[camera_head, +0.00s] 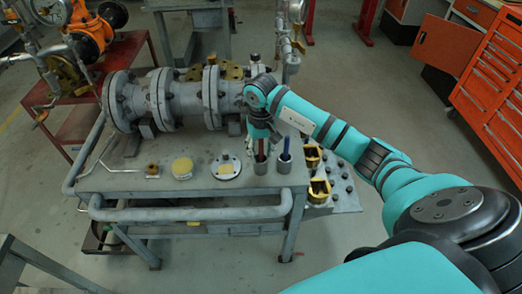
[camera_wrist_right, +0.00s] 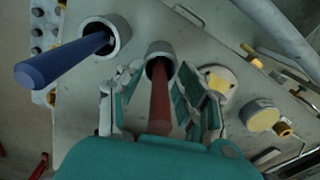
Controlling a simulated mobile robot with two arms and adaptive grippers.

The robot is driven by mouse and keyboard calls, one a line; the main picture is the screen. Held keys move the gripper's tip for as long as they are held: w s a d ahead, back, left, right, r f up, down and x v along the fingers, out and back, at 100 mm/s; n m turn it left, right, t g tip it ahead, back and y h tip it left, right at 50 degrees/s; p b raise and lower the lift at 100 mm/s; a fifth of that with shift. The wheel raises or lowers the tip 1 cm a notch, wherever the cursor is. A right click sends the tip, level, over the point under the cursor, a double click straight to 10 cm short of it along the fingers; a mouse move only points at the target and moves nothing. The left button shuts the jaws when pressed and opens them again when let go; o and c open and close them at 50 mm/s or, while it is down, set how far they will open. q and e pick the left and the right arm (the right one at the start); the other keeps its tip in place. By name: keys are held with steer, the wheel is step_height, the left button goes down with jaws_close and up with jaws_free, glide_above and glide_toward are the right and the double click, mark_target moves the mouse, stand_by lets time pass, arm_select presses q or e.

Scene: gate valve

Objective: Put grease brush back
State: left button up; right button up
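A red handle (camera_wrist_right: 160,95), likely the grease brush, stands in a grey metal cup (camera_wrist_right: 158,48); any bristles are hidden inside. In the head view this cup (camera_head: 260,167) is near the table's front edge. My right gripper (camera_wrist_right: 161,72) is around the red handle, with its fingers spread on both sides and gaps visible between them and the handle. In the head view my right gripper (camera_head: 261,138) is just above the cup. A blue handle (camera_wrist_right: 62,60) leans in a second cup (camera_wrist_right: 112,33) beside it. My left gripper is not in view.
The grey table (camera_head: 130,182) also bears a large flanged valve (camera_head: 175,97), a yellow-topped round tin (camera_head: 182,167) and a round flange plate (camera_head: 226,167). Yellow parts (camera_head: 318,190) lie right of the cups. A rail (camera_head: 190,213) runs along the front.

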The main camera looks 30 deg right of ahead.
steer(key=shift+r, duration=0.1)
steer(key=shift+r, duration=0.25)
step_height(320, 180, up, 10)
steer(key=shift+r+b, duration=0.25)
steer(key=shift+b, duration=0.8)
steer(key=shift+r, duration=0.6)
